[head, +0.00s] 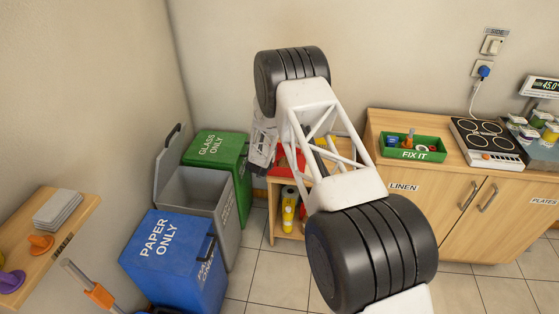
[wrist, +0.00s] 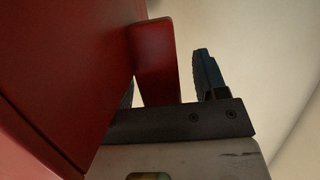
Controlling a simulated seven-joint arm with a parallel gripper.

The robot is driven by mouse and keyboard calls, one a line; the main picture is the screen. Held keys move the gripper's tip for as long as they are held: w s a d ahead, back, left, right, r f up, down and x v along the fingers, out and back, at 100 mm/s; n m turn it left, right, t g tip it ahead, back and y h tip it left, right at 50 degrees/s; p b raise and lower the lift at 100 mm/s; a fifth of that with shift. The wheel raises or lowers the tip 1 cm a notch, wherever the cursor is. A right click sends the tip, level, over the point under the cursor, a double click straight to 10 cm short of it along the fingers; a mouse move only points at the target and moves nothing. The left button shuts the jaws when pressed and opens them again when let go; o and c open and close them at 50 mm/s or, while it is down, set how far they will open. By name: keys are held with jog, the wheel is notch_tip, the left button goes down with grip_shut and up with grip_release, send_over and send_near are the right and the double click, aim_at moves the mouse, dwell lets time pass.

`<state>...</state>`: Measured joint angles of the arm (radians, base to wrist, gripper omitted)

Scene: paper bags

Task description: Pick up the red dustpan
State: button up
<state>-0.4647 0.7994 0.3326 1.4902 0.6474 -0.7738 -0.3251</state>
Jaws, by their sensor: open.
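The red dustpan (wrist: 60,70) fills the left of the wrist view, very close. A narrower red part, perhaps its handle (wrist: 156,62), stands between the two dark fingers of my gripper (wrist: 170,85). The right finger is apart from it, with a clear gap. The left finger is mostly hidden behind the red. My gripper is open. In the head view, a red patch, probably the dustpan (head: 287,160), shows above a small wooden shelf unit, largely hidden by my arm. My gripper (head: 262,148) is just left of it, and its fingertips are hard to make out.
A green glass bin (head: 215,146), an open grey bin (head: 190,190) and a blue paper bin (head: 172,250) stand left of the shelf unit (head: 266,222). A yellow bottle (head: 289,212) is on its lower level. A wooden cabinet (head: 430,200) stands right, holding a green FIX IT tray (head: 414,155).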

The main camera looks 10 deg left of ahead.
dwell(0.5)
jog(key=c, duration=1.1)
jog(key=shift+r, duration=0.2)
jog(key=shift+r, duration=1.3)
jog(key=shift+s+d+r, duration=0.1)
jog(key=shift+s+r, duration=0.1)
jog(key=shift+r, duration=0.1)
jog(key=s+d, duration=0.2)
jog(key=s, duration=0.2)
jog(key=s+d+r, duration=0.1)
jog(key=s+d, duration=0.1)
jog(key=s, duration=0.3)
jog(key=s+d, duration=0.2)
jog(key=s, duration=0.3)
jog(key=shift+s+r, duration=0.2)
jog(key=shift+a, duration=0.15)
